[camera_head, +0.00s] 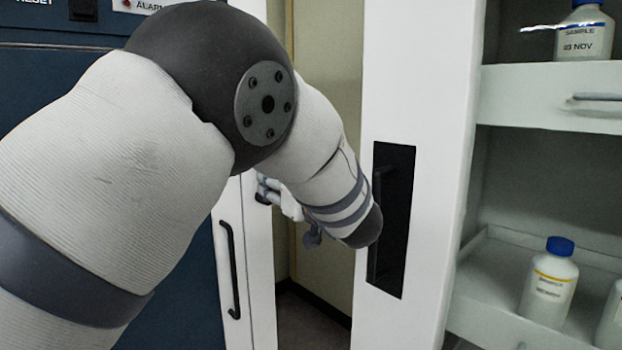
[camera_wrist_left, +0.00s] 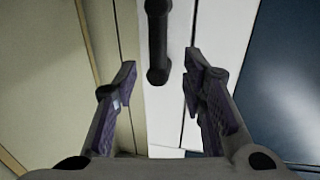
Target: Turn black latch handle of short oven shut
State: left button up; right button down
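A black bar handle (camera_wrist_left: 157,40) stands on a white panel in the left wrist view. I take it for the latch handle. My left gripper (camera_wrist_left: 158,80) is open, one finger on each side of the line of the handle's near end, with gaps on both sides. In the head view my left gripper (camera_head: 275,192) is partly hidden behind my forearm, close to the white front edge of the blue-and-white unit. A black vertical handle (camera_head: 232,270) shows lower on that unit; I cannot tell whether it is the same one. My right gripper is not in view.
A white cabinet post (camera_head: 420,80) with a black recessed handle plate (camera_head: 405,220) stands right of my left forearm. Open shelves on the right hold a sample bottle (camera_head: 584,32) and a blue-capped bottle (camera_head: 549,285). A narrow gap with a beige wall (camera_head: 325,50) lies between the units.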

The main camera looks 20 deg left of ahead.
pick_arm(q)
jog(key=x, duration=0.4)
jog(key=shift+w+a, duration=0.3)
grip_shut()
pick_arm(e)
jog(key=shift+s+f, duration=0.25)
